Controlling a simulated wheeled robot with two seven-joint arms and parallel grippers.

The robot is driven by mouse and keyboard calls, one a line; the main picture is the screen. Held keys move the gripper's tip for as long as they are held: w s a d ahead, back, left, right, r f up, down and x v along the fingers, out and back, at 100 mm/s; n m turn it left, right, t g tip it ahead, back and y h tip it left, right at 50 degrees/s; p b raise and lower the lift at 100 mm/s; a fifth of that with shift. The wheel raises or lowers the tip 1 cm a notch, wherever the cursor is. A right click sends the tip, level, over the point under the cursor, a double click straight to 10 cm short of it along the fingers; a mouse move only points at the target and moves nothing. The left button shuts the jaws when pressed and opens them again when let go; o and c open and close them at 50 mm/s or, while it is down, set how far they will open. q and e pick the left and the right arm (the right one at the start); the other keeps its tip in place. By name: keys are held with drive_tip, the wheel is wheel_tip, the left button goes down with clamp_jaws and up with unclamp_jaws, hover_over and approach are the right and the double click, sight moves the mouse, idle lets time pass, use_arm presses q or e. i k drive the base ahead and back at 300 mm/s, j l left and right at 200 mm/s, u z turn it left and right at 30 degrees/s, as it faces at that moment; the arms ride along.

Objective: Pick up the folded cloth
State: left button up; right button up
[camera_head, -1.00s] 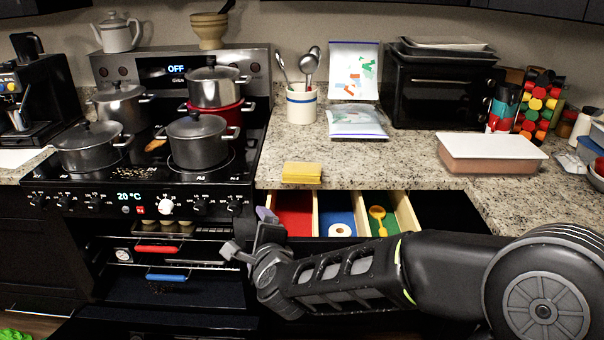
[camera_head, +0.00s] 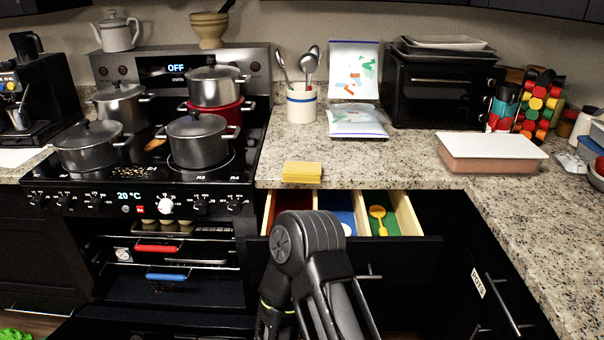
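The folded cloth (camera_head: 302,172) is a small yellow stack, likely the cloth named in the task. It lies flat on the granite counter near its front edge, just right of the stove and behind the open drawer. Nothing touches it from above and it is fully visible. One of my arms, seemingly the right, rises at the bottom centre in front of the drawer, below the cloth and apart from it. Its gripper does not show. My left gripper is not in view.
The open drawer (camera_head: 408,215) has red, blue and green compartments, with a yellow spoon (camera_head: 379,218) in the green one. A utensil crock (camera_head: 301,104) stands behind the cloth. Pots, including a grey one (camera_head: 197,141), crowd the stove at left. Counter right of the cloth is clear.

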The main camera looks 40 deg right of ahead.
sight(296, 172)
drive_tip(key=l+z, duration=0.35)
drive_tip(key=l, duration=0.15)
drive_tip(key=i+l+z, duration=0.2)
drive_tip(key=l+z, duration=0.15)
drive_tip(key=l, duration=0.15)
